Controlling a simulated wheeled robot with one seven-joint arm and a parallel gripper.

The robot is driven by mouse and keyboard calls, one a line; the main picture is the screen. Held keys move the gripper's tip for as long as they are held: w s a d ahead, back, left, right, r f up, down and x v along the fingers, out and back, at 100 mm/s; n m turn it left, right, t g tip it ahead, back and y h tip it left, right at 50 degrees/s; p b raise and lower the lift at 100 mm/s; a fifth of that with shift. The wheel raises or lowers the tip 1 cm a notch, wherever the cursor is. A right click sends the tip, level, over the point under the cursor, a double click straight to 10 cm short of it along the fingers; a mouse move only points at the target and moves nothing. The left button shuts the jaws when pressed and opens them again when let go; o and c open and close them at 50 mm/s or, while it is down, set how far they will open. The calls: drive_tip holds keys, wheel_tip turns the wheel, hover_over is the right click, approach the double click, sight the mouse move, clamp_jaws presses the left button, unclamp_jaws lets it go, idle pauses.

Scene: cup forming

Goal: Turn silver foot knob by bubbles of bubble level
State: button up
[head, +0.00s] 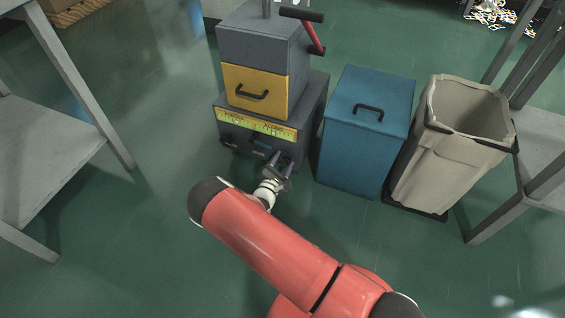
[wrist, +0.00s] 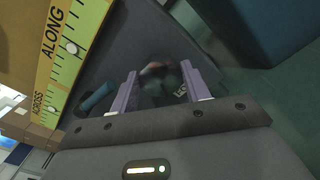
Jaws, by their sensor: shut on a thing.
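The bubble level is a yellow-green strip (head: 258,125) across the front of the grey machine base. It also shows in the wrist view (wrist: 74,45), with ALONG and ACROSS scales.
A yellow drawer (head: 255,92) sits above the level. A blue bin (head: 350,135) stands close to the right of the base, with a beige bin (head: 440,155) beyond. A grey shelf (head: 50,150) is at the left. Floor in front is clear.

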drive_tip(key=o, duration=1)
drive_tip(key=p+v, duration=0.1)
drive_tip(key=v, duration=0.6)
drive_tip(key=shift+s, duration=0.4)
drive_tip(key=shift+a, duration=0.1)
